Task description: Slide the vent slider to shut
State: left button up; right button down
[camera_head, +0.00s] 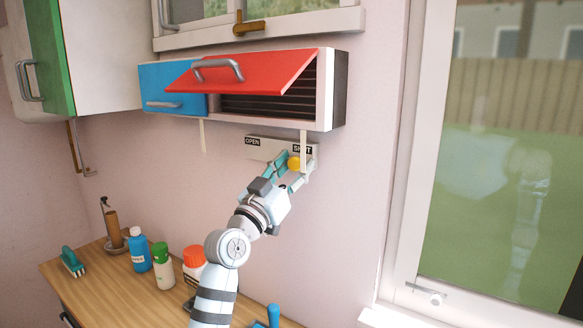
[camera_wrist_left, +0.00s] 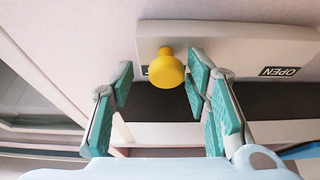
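The vent slider is a pale plate (camera_head: 268,150) on the wall, labelled OPEN at its left end and SHUT at its right end. Its yellow knob (camera_head: 294,162) sits at the SHUT end. In the left wrist view the knob (camera_wrist_left: 166,68) partly covers a label, and OPEN (camera_wrist_left: 281,72) is off to the right. My left gripper (camera_head: 291,167) is at the knob. Its teal fingers (camera_wrist_left: 160,82) are apart on either side of the knob, which is closer to the right-hand finger there. I cannot tell whether they touch. My right gripper is not in view.
A wall cabinet (camera_head: 327,92) with a raised red flap (camera_head: 243,74) and a blue door hangs just above. White strips hang below it. The wooden counter (camera_head: 110,282) holds several bottles, a brush and a paper-roll holder. A window is at right.

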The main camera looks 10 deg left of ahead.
pick_arm(q)
jog(key=shift+s+a+f, duration=0.15)
jog(key=shift+s+a, duration=0.15)
jog(key=shift+s, duration=0.05)
jog(key=v, duration=1.1)
jog(key=shift+d+f, duration=0.1)
jog(key=shift+d, duration=0.1)
